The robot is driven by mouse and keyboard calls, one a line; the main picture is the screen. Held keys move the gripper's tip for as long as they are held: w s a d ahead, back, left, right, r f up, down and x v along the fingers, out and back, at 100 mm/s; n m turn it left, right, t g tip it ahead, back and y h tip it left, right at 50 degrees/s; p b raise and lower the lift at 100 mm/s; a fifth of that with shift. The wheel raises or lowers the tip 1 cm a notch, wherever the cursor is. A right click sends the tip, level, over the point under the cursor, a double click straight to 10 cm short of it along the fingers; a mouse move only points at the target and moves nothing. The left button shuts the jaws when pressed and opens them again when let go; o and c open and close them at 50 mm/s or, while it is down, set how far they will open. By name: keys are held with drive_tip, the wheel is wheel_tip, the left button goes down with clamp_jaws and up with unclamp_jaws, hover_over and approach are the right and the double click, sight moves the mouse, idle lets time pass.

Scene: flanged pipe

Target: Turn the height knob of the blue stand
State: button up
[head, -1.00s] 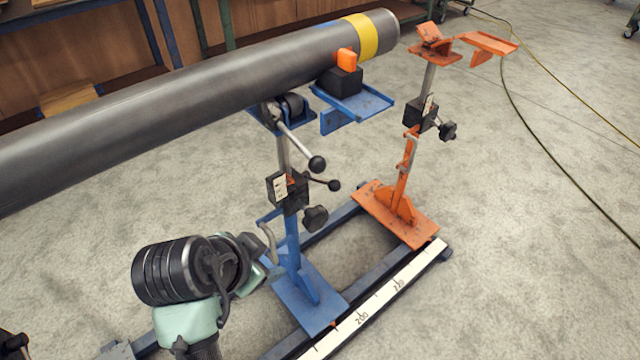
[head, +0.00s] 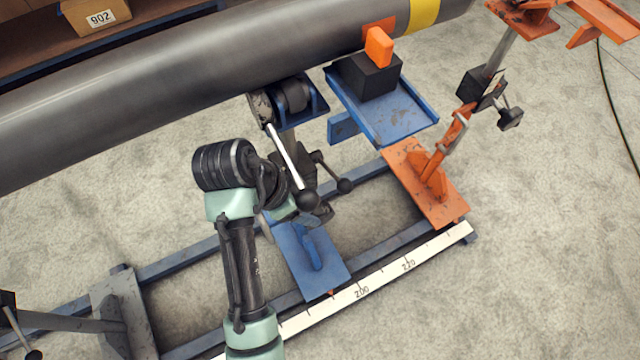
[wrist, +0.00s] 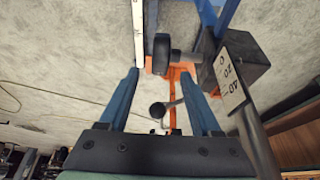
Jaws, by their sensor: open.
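The blue stand (head: 335,275) stands under the pipe (head: 200,85). Its black height knob (wrist: 161,54) sticks out on a short shaft from a black block with a white scale label (wrist: 230,78). In the head view the knob (head: 324,213) is partly hidden behind a lever ball. My gripper (wrist: 160,74) is open and empty, its two blue fingers pointing at the knob. In the wrist view the knob sits between the fingertips in the picture, slightly beyond them. I cannot tell whether they touch it. In the head view the gripper is mostly hidden by my wrist.
An orange stand (head: 430,180) stands to the right on the same rail base, which has a white ruler (head: 385,285).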

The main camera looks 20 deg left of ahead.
sight(319, 213)
drive_tip(key=b+x, duration=0.2)
drive_tip(key=x, duration=0.6)
drive_tip(key=shift+c, duration=0.3)
clamp_jaws()
